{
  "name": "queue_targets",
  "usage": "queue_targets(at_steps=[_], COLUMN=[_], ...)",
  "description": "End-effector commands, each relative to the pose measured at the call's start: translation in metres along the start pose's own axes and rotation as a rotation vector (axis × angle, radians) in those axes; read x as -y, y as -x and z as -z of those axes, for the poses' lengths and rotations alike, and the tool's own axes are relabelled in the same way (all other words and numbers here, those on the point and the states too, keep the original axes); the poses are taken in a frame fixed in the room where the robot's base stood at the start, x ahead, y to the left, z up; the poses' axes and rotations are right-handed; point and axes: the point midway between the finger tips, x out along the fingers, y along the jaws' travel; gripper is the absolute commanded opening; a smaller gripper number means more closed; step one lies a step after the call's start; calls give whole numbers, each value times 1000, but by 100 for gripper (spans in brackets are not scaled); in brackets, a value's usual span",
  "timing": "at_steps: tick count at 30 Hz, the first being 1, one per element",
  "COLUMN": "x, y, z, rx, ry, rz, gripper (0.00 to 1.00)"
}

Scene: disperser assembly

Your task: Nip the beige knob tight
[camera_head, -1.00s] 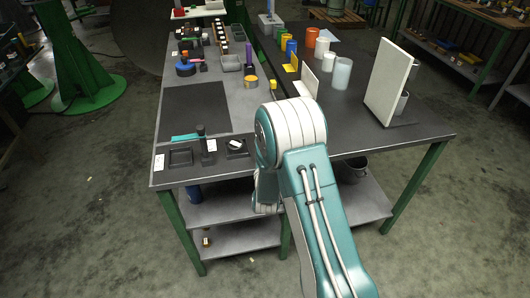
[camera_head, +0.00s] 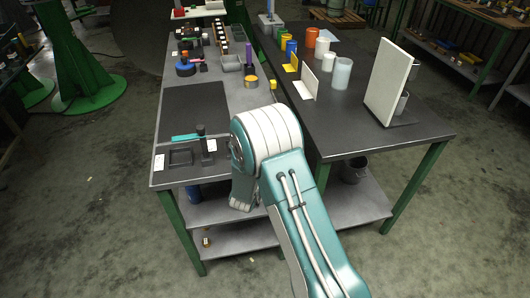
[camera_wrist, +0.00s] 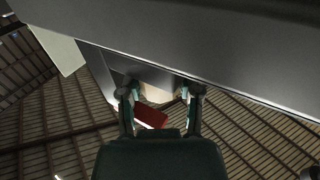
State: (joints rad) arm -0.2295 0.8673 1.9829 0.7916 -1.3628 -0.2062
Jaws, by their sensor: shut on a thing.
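In the wrist view the two fingers of my gripper (camera_wrist: 160,94) stand on either side of a beige knob (camera_wrist: 156,94), shut on it. The knob shows only partly between the fingertips, under a dark grey surface. A red piece (camera_wrist: 151,117) lies between the fingers, nearer my palm. In the head view my arm covers the front of the bench, and my gripper and the knob are hidden behind it.
The grey bench (camera_head: 232,98) holds a dark mat (camera_head: 194,110), a black square tray (camera_head: 181,157) and a teal-handled tool (camera_head: 187,137). A white upright panel (camera_head: 388,82) and several coloured cups stand on the dark bench at right. A pale panel (camera_wrist: 60,49) shows in the wrist view.

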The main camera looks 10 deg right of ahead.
Motion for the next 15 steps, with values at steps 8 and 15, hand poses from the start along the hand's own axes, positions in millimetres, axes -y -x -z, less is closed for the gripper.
queue_targets(at_steps=[8, 15], x=[2, 0], y=[0, 0], z=[0, 1], rx=[-1, -1], ry=[-1, -1], rz=[5, 3], gripper=[81, 81])
